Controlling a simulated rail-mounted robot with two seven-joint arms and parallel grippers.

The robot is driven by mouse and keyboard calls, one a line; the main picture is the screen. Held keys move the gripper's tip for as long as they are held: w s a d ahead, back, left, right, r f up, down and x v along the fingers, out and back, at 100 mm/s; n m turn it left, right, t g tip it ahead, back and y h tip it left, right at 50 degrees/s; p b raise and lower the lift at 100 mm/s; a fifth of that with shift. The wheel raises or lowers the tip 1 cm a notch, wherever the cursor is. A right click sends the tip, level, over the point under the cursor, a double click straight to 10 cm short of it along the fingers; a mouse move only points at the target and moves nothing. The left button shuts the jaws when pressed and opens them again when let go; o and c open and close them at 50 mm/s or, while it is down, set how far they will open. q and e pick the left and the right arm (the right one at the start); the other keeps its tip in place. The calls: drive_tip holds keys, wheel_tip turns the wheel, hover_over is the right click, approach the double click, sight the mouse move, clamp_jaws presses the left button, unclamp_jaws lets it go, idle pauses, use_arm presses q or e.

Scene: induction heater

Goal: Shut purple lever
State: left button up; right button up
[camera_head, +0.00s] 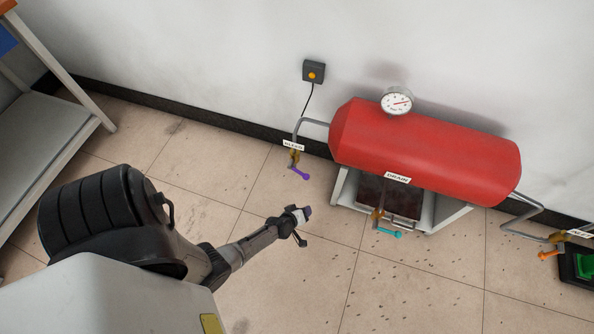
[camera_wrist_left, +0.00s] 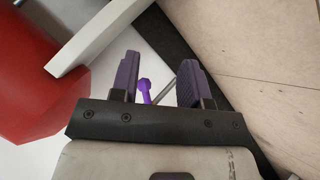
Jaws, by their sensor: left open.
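The purple lever (camera_head: 299,173) hangs from a brass valve (camera_head: 293,156) at the end of a grey pipe on the left side of the red tank (camera_head: 425,150). It points down and to the right in the head view. My left gripper (camera_head: 302,215) is open and empty, apart from the lever, and appears below it in the head view. In the left wrist view the lever (camera_wrist_left: 145,90) shows between the two open fingers (camera_wrist_left: 158,80), farther off. The brass valve cannot be made out there. My right gripper is not in view.
A cyan lever (camera_head: 388,232) sits under the tank by the drain label. A grey shelf (camera_head: 50,135) stands at left.

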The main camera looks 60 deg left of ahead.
sight(300, 173)
use_arm(q)
drive_tip(key=s+a+r+n+t+y, duration=0.1)
drive_tip(key=s+a+r+n+y, duration=0.1)
drive_tip(key=a+r+n+y, duration=0.45)
drive_tip(key=shift+y, duration=0.45)
drive_tip(key=b+x, duration=0.2)
drive_tip(key=x, duration=0.2)
drive_tip(key=b+x, duration=0.2)
drive_tip(key=x, duration=0.2)
drive_tip(key=f+b+x, duration=0.1)
drive_tip(key=b+x, duration=0.1)
drive_tip(key=x, duration=0.2)
drive_tip(key=shift+w+b, duration=0.3)
drive_tip(key=shift+w+a+b, duration=0.35)
drive_tip(key=shift+w+a, duration=0.15)
drive_tip(key=shift+a, duration=0.1)
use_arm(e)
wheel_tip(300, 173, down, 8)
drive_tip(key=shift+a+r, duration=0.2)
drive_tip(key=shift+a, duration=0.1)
use_arm(q)
drive_tip(key=c, duration=0.7)
clamp_jaws()
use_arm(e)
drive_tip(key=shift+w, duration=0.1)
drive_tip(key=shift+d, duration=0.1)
